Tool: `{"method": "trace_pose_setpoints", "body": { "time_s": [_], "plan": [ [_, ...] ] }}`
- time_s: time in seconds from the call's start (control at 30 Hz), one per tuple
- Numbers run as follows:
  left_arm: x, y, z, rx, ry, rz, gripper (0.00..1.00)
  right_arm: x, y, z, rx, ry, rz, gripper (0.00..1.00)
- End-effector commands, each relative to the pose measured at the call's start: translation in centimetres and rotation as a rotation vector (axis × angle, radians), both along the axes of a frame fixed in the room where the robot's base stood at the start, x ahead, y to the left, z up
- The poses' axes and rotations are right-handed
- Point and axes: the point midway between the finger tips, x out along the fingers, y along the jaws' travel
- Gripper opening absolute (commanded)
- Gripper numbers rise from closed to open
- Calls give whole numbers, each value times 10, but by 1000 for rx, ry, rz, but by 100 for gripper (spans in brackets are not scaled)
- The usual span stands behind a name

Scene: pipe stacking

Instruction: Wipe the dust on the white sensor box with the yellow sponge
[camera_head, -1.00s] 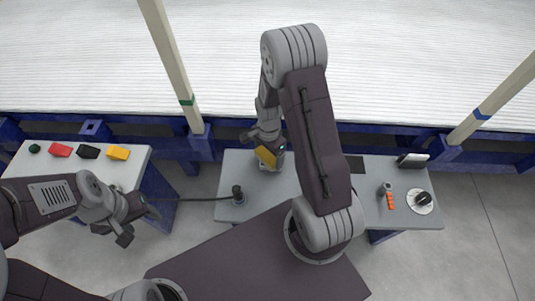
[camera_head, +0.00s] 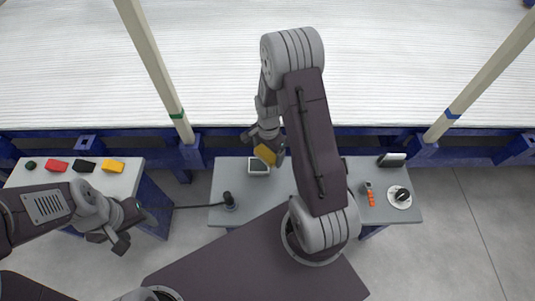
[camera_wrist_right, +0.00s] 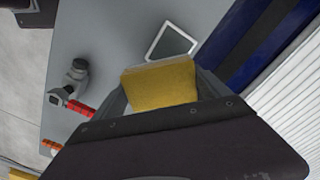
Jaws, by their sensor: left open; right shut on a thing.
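The white sensor box (camera_head: 259,168) sits on the grey table, with a white frame around a grey top; it also shows in the right wrist view (camera_wrist_right: 151,55). Dust on it cannot be made out. My right gripper (camera_head: 270,147) is shut on the yellow sponge (camera_head: 265,155), which also shows large in the right wrist view (camera_wrist_right: 160,84). The sponge is at the box's far right corner and covers part of it in the head view. Contact cannot be told. My left gripper (camera_head: 124,232) is open and empty, left of the grey table.
A black post (camera_head: 230,200) with a cable stands left on the grey table (camera_head: 222,178). An orange-handled tool (camera_head: 370,194) and a round white plate (camera_head: 399,197) with a black knob are at right. A white side table (camera_head: 120,182) holds coloured blocks. Blue rack beams run behind.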

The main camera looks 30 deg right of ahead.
Motion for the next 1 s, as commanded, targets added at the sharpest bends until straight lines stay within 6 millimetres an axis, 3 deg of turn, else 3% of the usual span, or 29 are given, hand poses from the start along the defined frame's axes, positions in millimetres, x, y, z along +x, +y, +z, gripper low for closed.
{"method": "trace_pose_setpoints", "body": {
  "time_s": [0.03, 0.3, 1.0],
  "plan": [
    [0, 0, 9, 0, 0, 0, 59, 0, -1, 9, 0, 0, 0, 42],
    [0, 0, 29, 0, 0, 0, 59, 2, -5, 29, 0, 1, 4, 42],
    [0, 0, 28, 0, 0, 0, 59, 3, -6, 28, 0, 0, 5, 42]
  ]
}}
